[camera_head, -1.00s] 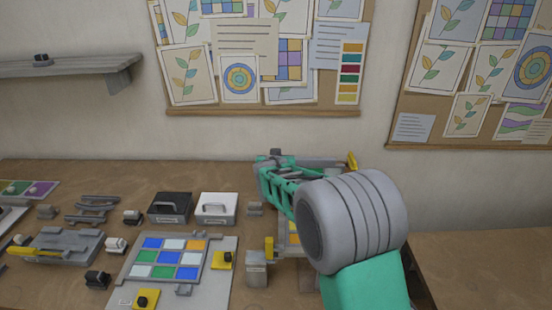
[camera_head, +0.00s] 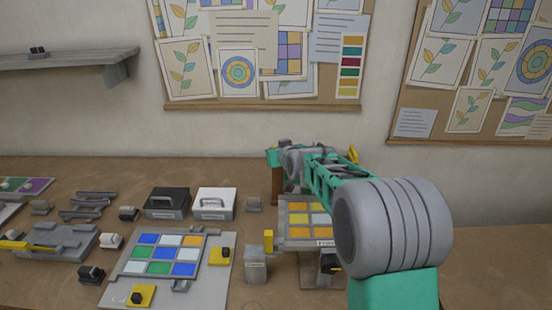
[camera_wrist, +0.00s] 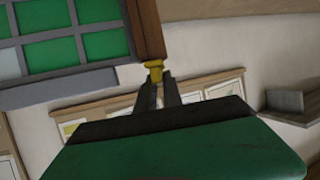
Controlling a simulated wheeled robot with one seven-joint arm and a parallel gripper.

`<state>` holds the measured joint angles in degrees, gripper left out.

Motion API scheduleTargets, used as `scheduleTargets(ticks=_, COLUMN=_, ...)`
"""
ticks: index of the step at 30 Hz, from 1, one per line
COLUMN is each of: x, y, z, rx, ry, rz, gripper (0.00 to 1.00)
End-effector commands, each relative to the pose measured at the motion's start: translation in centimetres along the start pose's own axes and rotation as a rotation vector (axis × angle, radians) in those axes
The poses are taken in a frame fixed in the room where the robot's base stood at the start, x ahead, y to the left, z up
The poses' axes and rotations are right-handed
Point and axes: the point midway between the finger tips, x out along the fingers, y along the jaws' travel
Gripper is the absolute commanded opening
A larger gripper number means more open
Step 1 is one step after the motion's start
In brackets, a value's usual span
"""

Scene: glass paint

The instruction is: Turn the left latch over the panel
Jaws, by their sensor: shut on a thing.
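In the wrist view, my gripper (camera_wrist: 157,88) is shut on a small yellow latch (camera_wrist: 153,68) at the end of a brown wooden post (camera_wrist: 146,30). A panel of green panes in a grey frame (camera_wrist: 75,75) lies just left of the post. In the head view, my gripper's end (camera_head: 280,152) is at the top of a brown post (camera_head: 278,187), and its fingers are hidden. Whether both views show the same panel I cannot tell.
A yellow upright piece (camera_head: 268,240) stands left of the orange panel, above a grey block (camera_head: 256,266). A yellow piece (camera_head: 352,154) shows behind my arm. A coloured pane board (camera_head: 165,256), a black box (camera_head: 168,203) and a white box (camera_head: 215,204) are left. The table's right side is clear.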

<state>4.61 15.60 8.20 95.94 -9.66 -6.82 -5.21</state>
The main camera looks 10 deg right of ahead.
Motion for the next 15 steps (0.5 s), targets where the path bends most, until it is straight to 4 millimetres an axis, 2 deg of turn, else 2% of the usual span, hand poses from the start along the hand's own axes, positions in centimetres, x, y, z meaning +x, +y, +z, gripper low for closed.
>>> scheduleTargets(ticks=4, x=0.25, y=0.75, z=0.43, rx=-0.051, ry=0.003, rz=-0.12, gripper=0.0)
scheduleTargets(ticks=15, x=0.18, y=1.1, z=-0.37, rx=-0.186, ry=0.0, rz=-0.449, gripper=0.0)
